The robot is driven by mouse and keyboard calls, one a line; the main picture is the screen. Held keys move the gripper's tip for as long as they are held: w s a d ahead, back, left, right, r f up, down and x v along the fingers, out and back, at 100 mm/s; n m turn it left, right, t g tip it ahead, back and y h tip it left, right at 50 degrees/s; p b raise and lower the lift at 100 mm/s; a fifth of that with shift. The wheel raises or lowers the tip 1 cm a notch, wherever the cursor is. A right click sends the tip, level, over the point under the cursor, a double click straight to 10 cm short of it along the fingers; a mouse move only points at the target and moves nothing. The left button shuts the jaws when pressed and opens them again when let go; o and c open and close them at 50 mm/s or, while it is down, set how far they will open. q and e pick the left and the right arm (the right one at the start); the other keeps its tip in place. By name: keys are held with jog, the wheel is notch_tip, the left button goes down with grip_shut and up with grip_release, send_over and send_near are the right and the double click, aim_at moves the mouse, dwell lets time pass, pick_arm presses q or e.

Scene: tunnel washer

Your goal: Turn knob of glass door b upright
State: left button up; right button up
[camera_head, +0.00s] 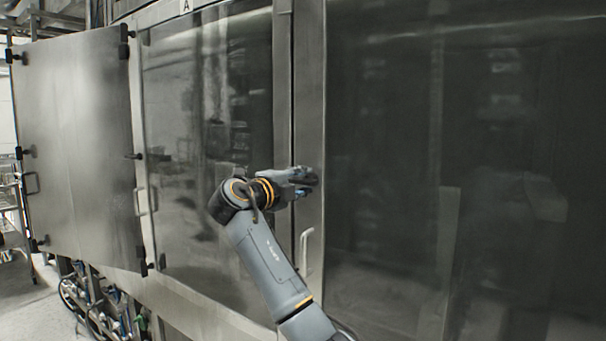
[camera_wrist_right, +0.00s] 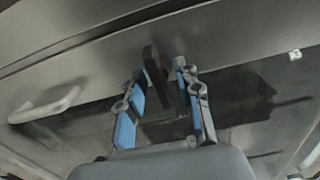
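My right gripper (camera_head: 303,180) is at the metal frame left of the large right-hand glass door (camera_head: 460,180), which I take as glass door b. In the right wrist view, my right gripper (camera_wrist_right: 163,85) has its two blue-padded fingers apart. A black bar-shaped knob (camera_wrist_right: 153,68) stands between the fingertips, nearer the left finger; firm contact cannot be told. The knob looks slightly tilted in that view. In the head view the gripper largely hides it. The door's pale handle (camera_head: 305,250) is below the gripper, and also shows in the right wrist view (camera_wrist_right: 45,105). My left gripper is out of view.
Glass door A (camera_head: 205,150) is left of my right arm. A metal door panel (camera_head: 75,150) stands swung out at the far left, with black knobs and a handle. Pipes and valves (camera_head: 100,300) run below it. The front of the right-hand glass is clear.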

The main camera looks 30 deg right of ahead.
jog(key=shift+w+d, duration=0.1)
jog(key=shift+d, duration=0.15)
grip_shut()
jog(key=shift+f, duration=0.1)
